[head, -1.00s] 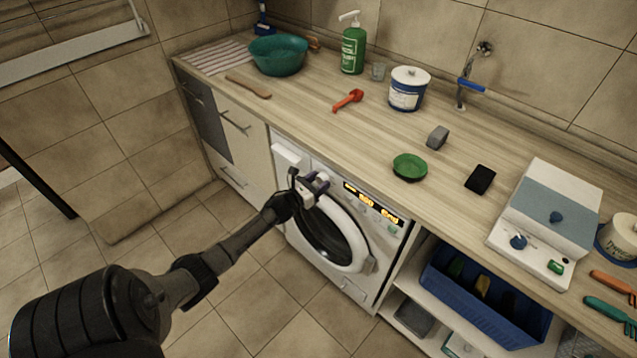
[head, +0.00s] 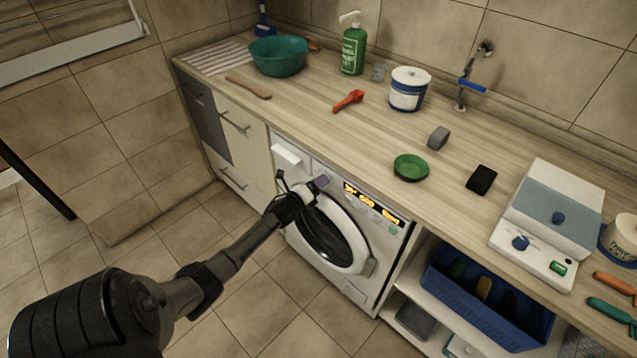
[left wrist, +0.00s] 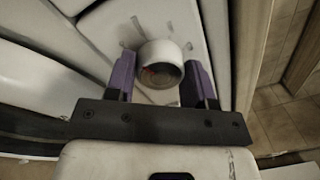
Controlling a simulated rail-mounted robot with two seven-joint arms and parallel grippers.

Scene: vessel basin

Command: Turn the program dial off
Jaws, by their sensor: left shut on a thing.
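The white round program dial (left wrist: 158,62) shows in the left wrist view between the two purple fingers of my left gripper (left wrist: 160,78). The gripper is shut on the dial, one finger on each side. In the head view my left gripper (head: 308,187) is at the upper left of the washing machine's front (head: 366,277). There the gripper covers the dial. The machine's display (head: 372,204) is lit orange, to the right of the gripper. I cannot read a dial mark. My right gripper is not in view.
The round door (head: 328,240) is just below the gripper and appears closed. The wooden counter (head: 325,130) overhangs the machine and holds a green dish (head: 410,168) and several other things. A blue crate (head: 485,313) is on the shelf to the right. The floor in front is clear.

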